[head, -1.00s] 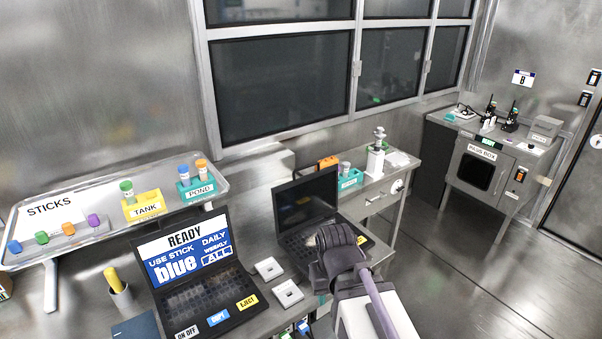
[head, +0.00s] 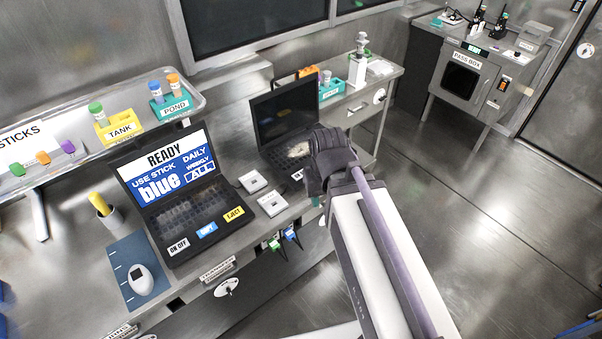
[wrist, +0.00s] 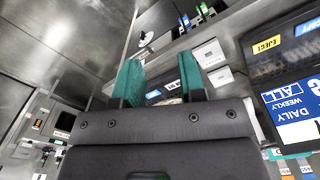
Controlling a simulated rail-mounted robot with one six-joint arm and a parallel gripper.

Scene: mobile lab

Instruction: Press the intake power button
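No label reading "intake" is legible. The right laptop (head: 285,115) has a dark screen, and my dark gripper (head: 330,165) hangs over the right part of its keyboard, hiding much of it. A white label there is only partly visible. The left laptop (head: 160,180) is lit, reading "READY, USE STICK blue", with an ON OFF key (head: 179,246) at its front edge. In the wrist view my gripper's teal fingers (wrist: 159,75) stand apart, nothing held between them. A blue label (wrist: 152,94) shows in the gap. I cannot tell whether the fingers touch the laptop.
Two white square pads (head: 262,192) lie between the laptops. A stick shelf (head: 75,150) with TANK (head: 119,130) and POND (head: 175,106) racks is behind at left. A mouse (head: 140,280) sits on a blue mat. The pass box (head: 465,77) is far right, with open floor before it.

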